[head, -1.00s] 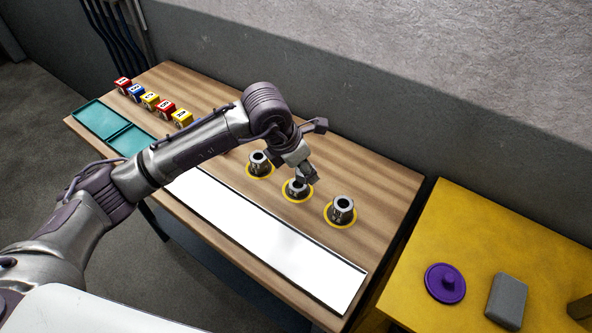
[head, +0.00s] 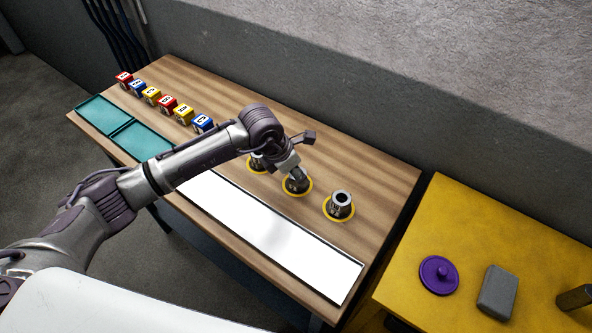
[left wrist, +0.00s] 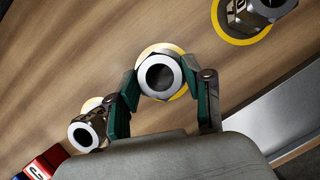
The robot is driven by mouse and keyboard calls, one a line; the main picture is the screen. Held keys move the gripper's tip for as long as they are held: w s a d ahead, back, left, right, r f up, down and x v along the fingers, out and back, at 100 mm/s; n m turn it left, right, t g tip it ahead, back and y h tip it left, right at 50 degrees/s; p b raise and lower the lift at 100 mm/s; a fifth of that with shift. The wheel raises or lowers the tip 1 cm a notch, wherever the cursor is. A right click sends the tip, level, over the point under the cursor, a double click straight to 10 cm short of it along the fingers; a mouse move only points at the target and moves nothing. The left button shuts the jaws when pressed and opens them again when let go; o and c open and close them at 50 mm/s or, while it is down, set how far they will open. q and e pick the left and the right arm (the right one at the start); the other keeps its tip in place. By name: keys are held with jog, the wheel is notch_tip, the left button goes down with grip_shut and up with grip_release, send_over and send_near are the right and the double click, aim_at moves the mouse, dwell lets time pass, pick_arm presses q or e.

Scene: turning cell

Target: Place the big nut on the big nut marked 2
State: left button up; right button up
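Three grey metal big nuts stand upright in a row on yellow rings on the wooden table. The right nut (head: 340,205) is clear of my arm and also shows in the left wrist view (left wrist: 258,12). The left nut (head: 258,163) is partly hidden behind my wrist; it also shows in the left wrist view (left wrist: 87,132). My left gripper (head: 297,176) is down at the middle nut (head: 297,187). In the left wrist view its green-padded fingers (left wrist: 160,68) lie against both sides of the middle nut (left wrist: 146,64). The side marks are too small to read. My right gripper is out of view.
A white strip (head: 275,240) runs along the table's front. A teal tray (head: 101,107) and a row of coloured letter blocks (head: 168,103) are at the left. A yellow table (head: 420,310) at the right holds a purple lidded disc (head: 438,275) and a grey block (head: 497,292).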

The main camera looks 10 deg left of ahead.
pick_arm(q)
jog(key=shift+o, duration=1.4)
jog(key=shift+r, duration=0.1)
jog(key=b+v, duration=0.3)
jog(key=v, duration=0.9)
jog(key=shift+b, duration=0.3)
